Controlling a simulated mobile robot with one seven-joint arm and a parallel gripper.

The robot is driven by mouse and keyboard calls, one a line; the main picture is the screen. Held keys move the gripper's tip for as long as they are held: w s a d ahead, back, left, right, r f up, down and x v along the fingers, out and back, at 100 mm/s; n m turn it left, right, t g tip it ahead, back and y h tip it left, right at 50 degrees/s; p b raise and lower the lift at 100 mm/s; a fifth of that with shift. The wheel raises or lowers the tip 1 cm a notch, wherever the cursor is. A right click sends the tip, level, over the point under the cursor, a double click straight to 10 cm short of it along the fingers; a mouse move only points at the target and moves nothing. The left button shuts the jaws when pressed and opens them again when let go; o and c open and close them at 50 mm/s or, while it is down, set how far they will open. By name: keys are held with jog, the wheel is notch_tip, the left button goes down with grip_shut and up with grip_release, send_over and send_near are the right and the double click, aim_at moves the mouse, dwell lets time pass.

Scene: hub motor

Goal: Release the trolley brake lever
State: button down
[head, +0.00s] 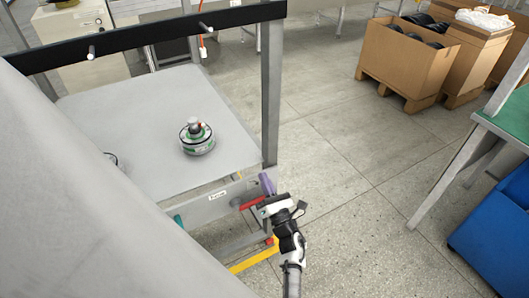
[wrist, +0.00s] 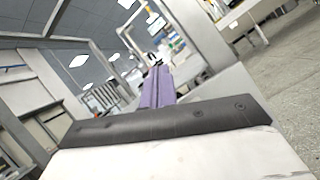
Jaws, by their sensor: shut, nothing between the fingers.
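The trolley (head: 150,110) is a grey metal frame with a flat shelf and a side panel along its front edge. A red lever (head: 252,204), which looks like the brake lever, sticks out at the panel's right end. My gripper (head: 267,183) is right beside it, with its purple fingers pointing up near the trolley's corner post. The fingers are shut together and empty. I cannot tell whether they touch the lever. In the wrist view the closed purple fingers (wrist: 157,87) show past the dark gripper body, and the lever is not visible.
A green and silver hub motor (head: 197,139) sits on the trolley shelf. Yellow bars (head: 252,260) lie low under the panel. Cardboard boxes (head: 405,60) stand at the back right. A green-topped table (head: 505,115) and blue bin (head: 495,235) are at right. The floor between is clear.

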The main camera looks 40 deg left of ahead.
aim_at(251, 201)
jog(key=s+d+f+n+g+h, duration=0.1)
jog(key=d+f, duration=0.4)
jog(key=f, duration=0.5)
jog(key=s+d+f+n+g+h, duration=0.2)
jog(key=s+d+f+n, duration=0.1)
jog(key=f, duration=0.8)
jog(key=d+n, duration=0.1)
jog(key=n, duration=0.1)
jog(key=shift+d+n+b, duration=0.3)
jog(key=shift+d+b, duration=0.05)
jog(key=shift+d, duration=0.05)
jog(key=shift+a, duration=0.1)
jog(key=w+a+r+p, duration=0.4)
jog(key=a+p, duration=0.1)
jog(key=a, duration=0.5)
jog(key=shift+r, duration=0.15)
jog(key=shift+d+r, duration=0.1)
